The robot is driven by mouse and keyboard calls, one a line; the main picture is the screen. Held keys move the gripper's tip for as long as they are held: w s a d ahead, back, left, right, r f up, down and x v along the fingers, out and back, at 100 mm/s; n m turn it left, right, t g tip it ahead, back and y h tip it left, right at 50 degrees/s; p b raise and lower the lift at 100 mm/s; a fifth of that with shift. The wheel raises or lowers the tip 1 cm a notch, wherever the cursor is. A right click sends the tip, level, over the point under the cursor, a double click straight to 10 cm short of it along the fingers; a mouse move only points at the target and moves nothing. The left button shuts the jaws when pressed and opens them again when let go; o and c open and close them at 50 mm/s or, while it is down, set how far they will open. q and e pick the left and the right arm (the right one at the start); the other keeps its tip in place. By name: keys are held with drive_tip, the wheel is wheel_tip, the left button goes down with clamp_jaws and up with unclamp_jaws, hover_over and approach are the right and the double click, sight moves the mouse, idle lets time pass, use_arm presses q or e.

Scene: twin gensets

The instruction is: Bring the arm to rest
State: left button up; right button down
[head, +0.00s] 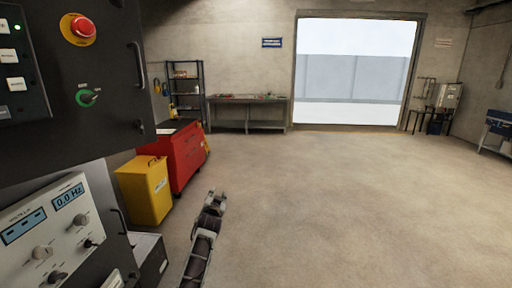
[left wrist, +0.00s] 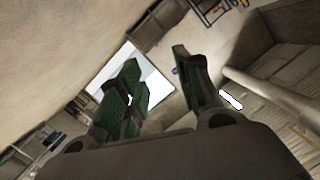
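My left arm reaches up from the bottom of the head view, and its gripper (head: 216,197) is over bare floor. The gripper is clear of the panels on the left. In the left wrist view, the two green-padded fingers of my left gripper (left wrist: 158,78) stand apart with nothing between them. The tilted room and its bright doorway show behind them. My right gripper is in neither view.
A dark control panel (head: 60,125) with a red emergency button (head: 83,28) and a green selector (head: 88,97) fills the left. Below is a light meter panel (head: 40,245) reading 0.0 Hz. A yellow box (head: 143,192) and red cabinet (head: 183,158) stand beyond. Floor right is free.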

use_arm(q)
drive_tip(key=s+f+n+g+h, duration=0.15)
drive_tip(key=s+f, duration=0.35)
drive_tip(key=f, duration=0.7)
drive_tip(key=s+d+f+g, duration=0.15)
drive_tip(key=s+f, duration=0.25)
drive_tip(key=f, duration=0.8)
drive_tip(key=s+f+n+g+h, duration=0.15)
drive_tip(key=s+f, duration=0.35)
drive_tip(key=f, duration=0.7)
drive_tip(key=s+a+f+g, duration=0.2)
drive_tip(key=s+f+g, duration=0.1)
drive_tip(key=s+f, duration=0.8)
drive_tip(key=s+a+f+g+y, duration=0.1)
drive_tip(key=s+a+f+g, duration=0.15)
drive_tip(key=s+f, duration=0.75)
drive_tip(key=s+a+f+g, duration=0.2)
drive_tip(key=s+a+f, duration=0.35)
drive_tip(key=s, duration=0.85)
drive_tip(key=s+a+f+g, duration=0.1)
drive_tip(key=s+f, duration=0.2)
drive_tip(key=s, duration=1.1)
drive_tip(key=s+a+f+m+g+y, duration=0.1)
drive_tip(key=s+f, duration=0.3)
drive_tip(key=s, duration=1)
drive_tip(key=shift+a+g, duration=0.45)
drive_tip(key=shift+g, duration=0.05)
drive_tip(key=shift+s, duration=0.1)
